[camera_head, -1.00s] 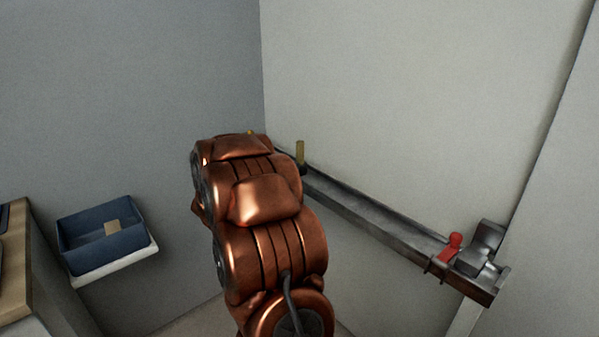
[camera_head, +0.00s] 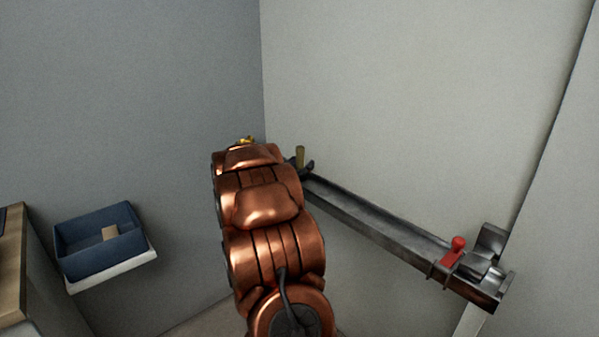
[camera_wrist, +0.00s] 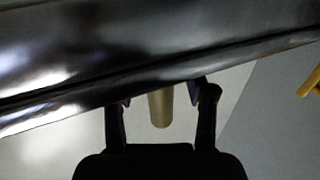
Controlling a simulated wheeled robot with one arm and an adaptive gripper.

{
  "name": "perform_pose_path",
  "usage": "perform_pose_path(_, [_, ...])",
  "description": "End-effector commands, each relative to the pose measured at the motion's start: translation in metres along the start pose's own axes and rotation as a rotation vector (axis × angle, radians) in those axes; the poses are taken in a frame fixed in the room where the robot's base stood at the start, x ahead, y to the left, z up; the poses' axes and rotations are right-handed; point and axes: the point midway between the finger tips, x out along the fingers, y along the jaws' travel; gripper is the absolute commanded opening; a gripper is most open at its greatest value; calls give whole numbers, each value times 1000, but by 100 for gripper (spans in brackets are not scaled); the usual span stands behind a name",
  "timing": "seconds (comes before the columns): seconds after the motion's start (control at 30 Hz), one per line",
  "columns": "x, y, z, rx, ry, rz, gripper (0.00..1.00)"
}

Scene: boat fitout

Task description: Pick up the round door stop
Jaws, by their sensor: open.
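A tan-brass cylinder (camera_head: 300,153), likely the round door stop, stands up at the far end of the metal rail, close to the corner. In the wrist view the cylinder (camera_wrist: 160,108) shows between the two dark fingers of my gripper (camera_wrist: 160,96), with a gap on each side. My gripper is open and does not hold it. The dark metal rail (camera_wrist: 150,65) crosses the wrist view and meets the cylinder's upper end there. In the head view my copper arm hides most of the gripper; a dark part shows beside the cylinder's base.
The metal rail (camera_head: 375,228) runs along the right wall. A red knob (camera_head: 457,245) and a grey metal bracket (camera_head: 491,243) sit at its near end. A blue bin (camera_head: 103,262) with a tan block (camera_head: 110,233) stands on a white ledge at left. A yellow object (camera_wrist: 312,84) shows at right.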

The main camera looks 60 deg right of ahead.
Motion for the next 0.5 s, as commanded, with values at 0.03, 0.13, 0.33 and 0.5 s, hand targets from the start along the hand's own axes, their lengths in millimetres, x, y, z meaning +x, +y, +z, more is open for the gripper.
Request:
perform_pose_path(0.03, [0, 0, 0, 0, 0, 0, 55])
perform_pose_path(0.13, [0, 0, 0, 0, 0, 0, 54])
perform_pose_path(0.33, [0, 0, -1, 1, 0, 0, 33])
perform_pose_path(0.5, [0, 0, 0, 1, 0, 0, 16])
